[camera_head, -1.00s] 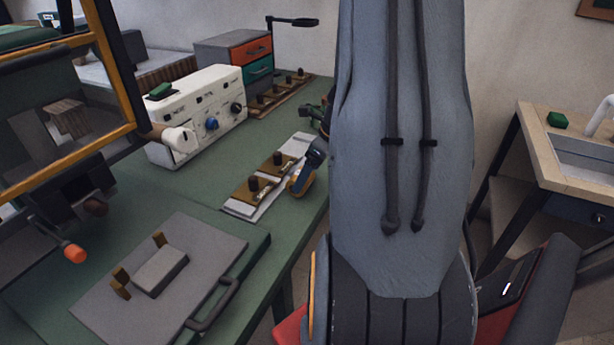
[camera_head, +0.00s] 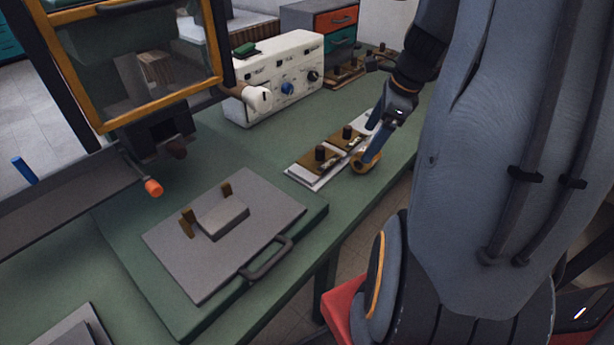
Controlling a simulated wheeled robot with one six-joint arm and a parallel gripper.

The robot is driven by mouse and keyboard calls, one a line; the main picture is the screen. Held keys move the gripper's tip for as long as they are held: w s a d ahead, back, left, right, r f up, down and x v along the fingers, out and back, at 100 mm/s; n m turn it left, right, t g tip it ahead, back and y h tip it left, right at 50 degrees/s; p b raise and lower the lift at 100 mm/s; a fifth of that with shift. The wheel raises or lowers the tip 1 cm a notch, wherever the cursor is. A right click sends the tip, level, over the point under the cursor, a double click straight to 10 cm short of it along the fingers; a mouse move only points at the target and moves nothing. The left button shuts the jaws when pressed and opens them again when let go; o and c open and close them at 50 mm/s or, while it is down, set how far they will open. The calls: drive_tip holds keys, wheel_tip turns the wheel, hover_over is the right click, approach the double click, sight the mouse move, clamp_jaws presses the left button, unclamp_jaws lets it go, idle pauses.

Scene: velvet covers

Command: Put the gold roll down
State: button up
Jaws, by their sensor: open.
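The gold roll seems to be the small gold-brown rounded piece (camera_head: 364,165) on the green table by its front edge, beside the white plate. My gripper (camera_head: 371,154) is open and points down right at this piece, with a blue finger against or just in front of it. I cannot tell whether the fingers touch it. Part of the piece is hidden by the finger.
A white plate (camera_head: 303,176) with brown blocks and dark knobs lies just left of my gripper. A white control box (camera_head: 277,80) stands behind. A grey panel with a handle (camera_head: 180,245) lies front left. Drawers (camera_head: 335,20) stand at the back.

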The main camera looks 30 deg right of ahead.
drive_tip(key=s+a+n, duration=0.1)
drive_tip(key=a+n, duration=0.6)
drive_tip(key=n, duration=0.1)
drive_tip(key=s+a+n+g+h, duration=0.1)
drive_tip(key=s+a+n, duration=0.1)
drive_tip(key=a+n, duration=0.5)
drive_tip(key=s+a+f+n+g, duration=0.1)
drive_tip(key=s+a+n, duration=0.1)
drive_tip(key=a+n, duration=0.6)
drive_tip(key=shift+s+f+n+h, duration=0.1)
drive_tip(key=shift+s+n+h, duration=0.1)
drive_tip(key=shift+n+h, duration=0.25)
drive_tip(key=shift+s+a+n, duration=0.3)
drive_tip(key=shift+a+n, duration=0.25)
drive_tip(key=shift+n, duration=0.4)
